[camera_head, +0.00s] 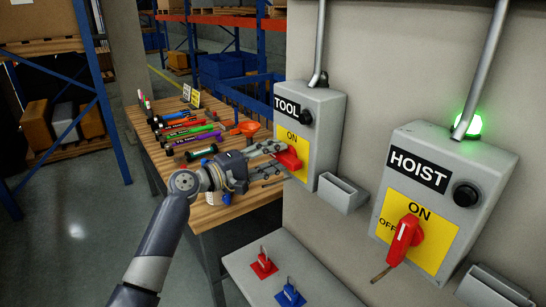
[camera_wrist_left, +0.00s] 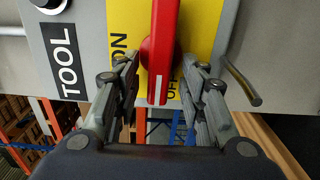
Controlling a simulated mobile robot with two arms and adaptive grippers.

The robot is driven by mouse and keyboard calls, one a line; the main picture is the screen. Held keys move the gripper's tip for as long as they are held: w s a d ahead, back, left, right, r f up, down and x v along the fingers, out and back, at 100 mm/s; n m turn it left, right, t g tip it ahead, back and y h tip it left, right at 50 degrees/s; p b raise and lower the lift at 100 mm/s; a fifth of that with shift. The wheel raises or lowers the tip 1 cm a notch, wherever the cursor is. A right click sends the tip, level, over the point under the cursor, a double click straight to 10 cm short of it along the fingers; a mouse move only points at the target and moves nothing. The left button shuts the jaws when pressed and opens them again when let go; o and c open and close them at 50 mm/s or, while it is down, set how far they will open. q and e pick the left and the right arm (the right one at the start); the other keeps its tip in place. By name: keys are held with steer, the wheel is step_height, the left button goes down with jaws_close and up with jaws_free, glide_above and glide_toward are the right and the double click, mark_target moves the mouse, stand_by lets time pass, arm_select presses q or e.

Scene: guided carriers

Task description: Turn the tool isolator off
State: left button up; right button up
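The grey TOOL isolator box (camera_head: 325,124) is on the wall, with a yellow plate marked ON and a red handle (camera_head: 289,159). In the left wrist view the red handle (camera_wrist_left: 163,50) lies across the plate, its white-marked end toward the OFF lettering, which it partly covers. No lit lamp shows on this box. My left gripper (camera_head: 272,152) is at the handle. In the left wrist view its fingers (camera_wrist_left: 163,95) stand open on both sides of the handle, with gaps visible. My right gripper is not in view.
The HOIST box (camera_head: 447,185) at right has its own red handle (camera_head: 404,240) and a lit green lamp (camera_head: 468,125). Red (camera_head: 263,263) and blue (camera_head: 290,293) tagged items are on a grey ledge below. A wooden table (camera_head: 165,170) with several tools stands behind my left arm.

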arm_select(q)
steer(key=v, duration=1.2)
steer(key=shift+f, duration=0.1)
